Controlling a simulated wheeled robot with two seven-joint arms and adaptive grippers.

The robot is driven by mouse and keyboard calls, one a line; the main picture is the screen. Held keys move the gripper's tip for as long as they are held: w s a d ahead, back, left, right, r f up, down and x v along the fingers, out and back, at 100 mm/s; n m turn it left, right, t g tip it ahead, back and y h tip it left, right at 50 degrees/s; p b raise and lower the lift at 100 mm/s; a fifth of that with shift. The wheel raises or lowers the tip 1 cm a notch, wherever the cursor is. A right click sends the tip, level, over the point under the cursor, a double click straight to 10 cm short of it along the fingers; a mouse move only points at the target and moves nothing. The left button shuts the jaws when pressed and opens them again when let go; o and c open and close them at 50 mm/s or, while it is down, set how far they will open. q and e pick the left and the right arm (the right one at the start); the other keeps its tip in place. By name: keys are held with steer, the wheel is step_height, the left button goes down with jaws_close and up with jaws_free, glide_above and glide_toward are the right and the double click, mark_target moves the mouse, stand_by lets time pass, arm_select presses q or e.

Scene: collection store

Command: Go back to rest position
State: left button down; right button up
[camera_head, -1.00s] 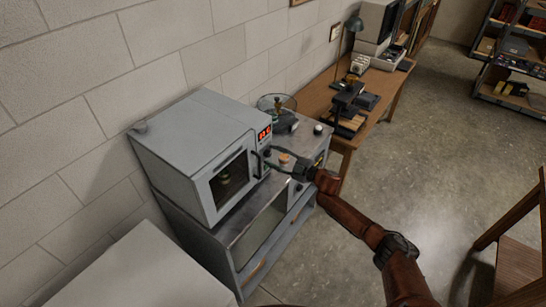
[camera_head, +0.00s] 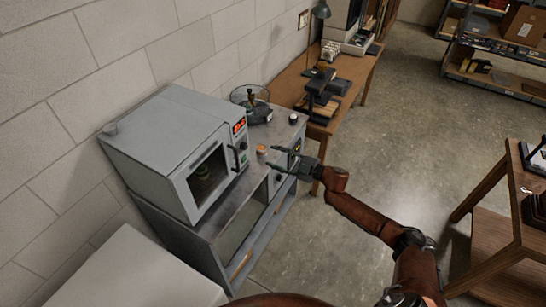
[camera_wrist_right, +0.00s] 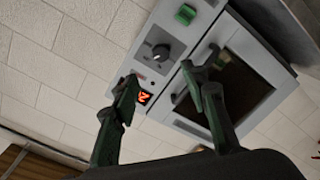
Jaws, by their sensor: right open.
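My right gripper (camera_head: 280,161) is open and empty, with its fingers pointing left near the front edge of the grey cabinet top. In the right wrist view its two fingers (camera_wrist_right: 165,92) stand apart with nothing between them. My reddish-brown right arm (camera_head: 365,215) comes in from the lower right. A grey oven (camera_head: 150,150) with a shut glass door stands on the cabinet. Its red display is lit, and the display also shows in the right wrist view (camera_wrist_right: 144,97). A dim object shows behind the door glass. My left gripper is not in view.
The grey cabinet (camera_head: 232,205) also bears a round glass-rimmed device (camera_head: 255,108) and a small orange-topped item (camera_head: 261,150). A wooden desk (camera_head: 290,88) stands behind. A wooden table (camera_head: 510,220) is at right, shelves (camera_head: 500,50) at the back. The floor between is clear.

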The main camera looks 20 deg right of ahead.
steer(key=s+d+f+m+h, duration=0.1)
steer(key=d+f+m+h, duration=0.3)
steer(key=f, duration=0.9)
steer(key=s+d+f+m+g+h+b, duration=0.1)
steer(key=s+d+f+m+h, duration=0.15)
steer(key=s+f, duration=0.55)
steer(key=s+d+f+m+g+h, duration=0.1)
steer(key=s+d+f+m, duration=0.15)
steer(key=f, duration=1.05)
steer(key=s+d+f+m+g+h+b, duration=0.15)
steer(key=s+d+f, duration=0.35)
steer(key=f, duration=0.5)
steer(key=s+a+f+m+g+h, duration=0.1)
steer(key=s+f+m+g+h, duration=0.1)
steer(key=s+f, duration=1.15)
steer(key=s+a+f+m+g, duration=0.1)
steer(key=s+a+f+g, duration=0.1)
steer(key=s, duration=1)
steer(key=s+a+f+m+g, duration=0.1)
steer(key=s+a+f, duration=0.3)
steer(key=s, duration=0.9)
steer(key=s+a+f+m+g+b, duration=0.1)
steer(key=s+a+f+g, duration=0.3)
steer(key=s, duration=0.9)
step_height(320, 180, down, 4)
steer(key=shift+r+m, duration=0.2)
steer(key=shift+m, duration=0.15)
steer(key=shift+w+a, duration=0.1)
steer(key=shift+c, duration=0.5)
